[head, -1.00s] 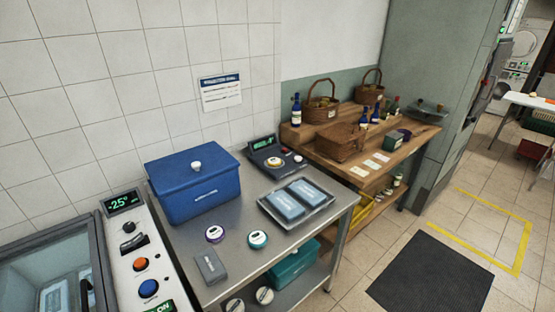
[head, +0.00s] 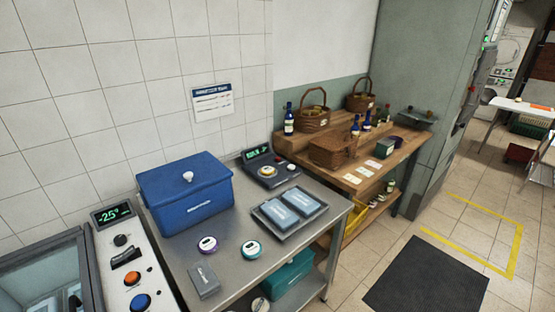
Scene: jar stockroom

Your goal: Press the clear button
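Two sets of controls are in the head view, and no button label is legible, so I cannot tell which one is the clear button. A dark device (head: 269,170) with a green-lit display stands at the back of the steel table, with a round yellowish-white part, a small red button (head: 281,159) and a pale button (head: 291,166). At lower left, a white control panel (head: 137,262) shows -25° on its display (head: 113,213). It carries a dark knob, a black switch, an orange button (head: 132,279) and a blue button (head: 141,302). Neither gripper is in view.
The steel table (head: 238,207) holds a blue lidded box (head: 187,195), a tray with two blue packs, two round timers and a grey box. A wooden table with baskets and bottles stands to the right. A dark mat (head: 427,276) lies on open floor.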

